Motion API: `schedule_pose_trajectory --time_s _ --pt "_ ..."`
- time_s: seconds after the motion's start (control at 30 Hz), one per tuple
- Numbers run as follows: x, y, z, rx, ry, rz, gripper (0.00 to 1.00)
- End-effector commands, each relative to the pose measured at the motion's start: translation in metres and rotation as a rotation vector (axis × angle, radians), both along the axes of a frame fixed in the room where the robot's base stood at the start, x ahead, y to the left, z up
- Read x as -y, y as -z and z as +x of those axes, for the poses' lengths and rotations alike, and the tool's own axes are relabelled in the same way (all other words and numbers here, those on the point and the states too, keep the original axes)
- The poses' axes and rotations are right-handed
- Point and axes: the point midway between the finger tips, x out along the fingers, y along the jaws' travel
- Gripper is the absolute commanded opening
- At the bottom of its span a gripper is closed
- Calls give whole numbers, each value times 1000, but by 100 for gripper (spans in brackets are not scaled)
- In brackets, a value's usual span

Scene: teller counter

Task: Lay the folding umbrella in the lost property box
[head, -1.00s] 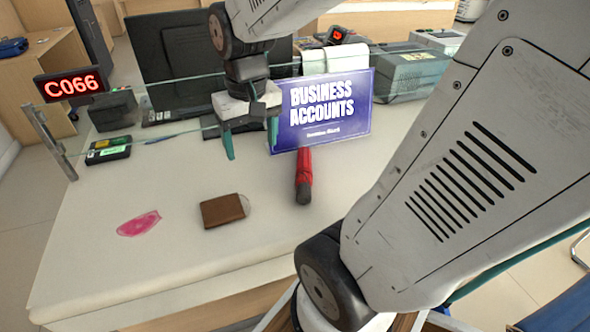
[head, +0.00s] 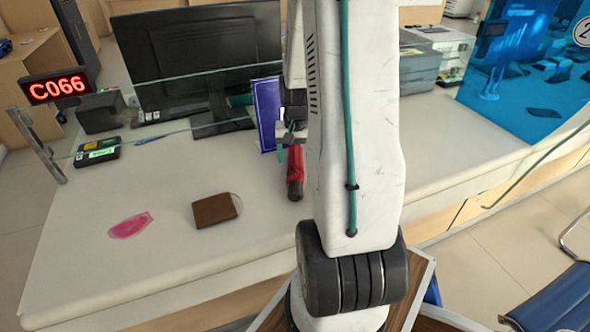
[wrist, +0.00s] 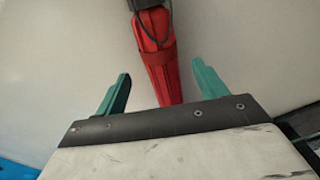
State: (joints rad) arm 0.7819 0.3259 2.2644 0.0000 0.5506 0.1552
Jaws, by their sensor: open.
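The folding umbrella (head: 295,172) is red with a dark end and lies on the counter, partly hidden by my arm in the head view. In the wrist view the umbrella (wrist: 162,62) runs up the picture between my fingers, with a black cord near the top. My gripper (wrist: 161,72) is open, one teal finger on each side of the umbrella, apart from it in the picture. In the head view my gripper (head: 289,146) is at the umbrella's far end, mostly hidden behind my arm. I cannot make out the lost property box.
A blue sign (head: 267,112) stands just behind the umbrella, partly covered by my arm. A brown wallet (head: 215,210) and a pink item (head: 130,225) lie to the left. A glass screen (head: 200,75) crosses the counter.

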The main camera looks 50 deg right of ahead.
Motion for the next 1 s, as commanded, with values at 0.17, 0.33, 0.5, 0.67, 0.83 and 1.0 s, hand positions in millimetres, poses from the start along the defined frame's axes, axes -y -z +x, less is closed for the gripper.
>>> schedule_pose_trajectory --time_s 0.17,0.33,0.5,0.67,0.83,1.0 --pt "0 28 2 -3 -1 3 71" --pt "1 44 2 -1 -1 2 71" --pt "1 46 3 0 -2 0 71" --pt "1 45 2 0 -2 0 46" --pt "1 45 3 0 -2 0 14" --pt "1 45 3 0 -2 0 9"
